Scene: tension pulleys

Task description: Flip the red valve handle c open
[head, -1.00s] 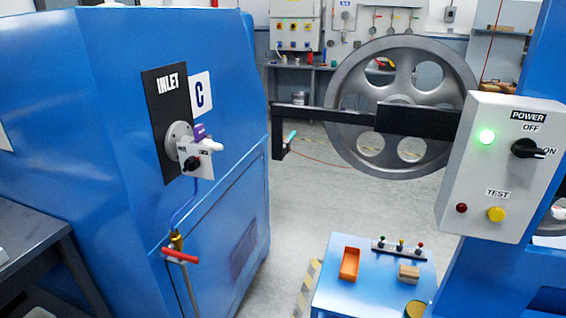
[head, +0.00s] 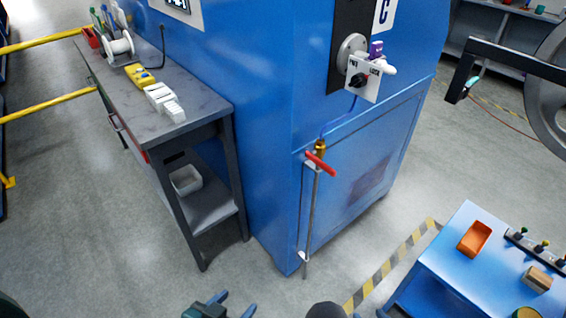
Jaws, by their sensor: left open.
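The red valve handle c (head: 321,164) is a small lever on a brass valve (head: 319,149), at the front corner of the blue cabinet marked C. It slants down to the right, across the thin vertical pipe (head: 313,215). My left gripper (head: 236,301) is at the bottom edge, below and left of the handle, well apart from it. Its two blue fingers are spread with nothing between them. A dark rounded part, seemingly of my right gripper (head: 326,311), shows at the bottom edge; its fingers are mostly cut off.
The blue cabinet (head: 255,150) fills the middle. A grey workbench (head: 190,85) with several items stands left of it. A blue table (head: 435,262) with an orange tray (head: 474,239) stands at lower right. The floor (head: 255,280) before the pipe is clear.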

